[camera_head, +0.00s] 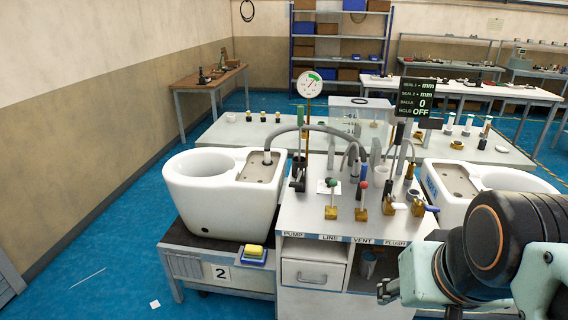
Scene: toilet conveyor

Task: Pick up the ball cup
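A small grey cup (368,263) stands in the open cubby of the white cabinet, right of its drawer; it may be the ball cup, but no label shows and I cannot see inside it. My arm fills the lower right corner. A dark part of my gripper (386,291) shows at the arm's left edge, in front of the cabinet and below the cup in the picture. Most of my gripper is hidden, so its opening cannot be told.
The white cabinet (312,273) carries valves labelled PUMP, LINE, VENT and FLUSH. A white toilet (222,215) stands left on a cart numbered 2; another toilet (448,178) is partly behind my arm. A yellow sponge (254,251) sits at the cart's front. Blue floor (95,255) is mostly clear at left.

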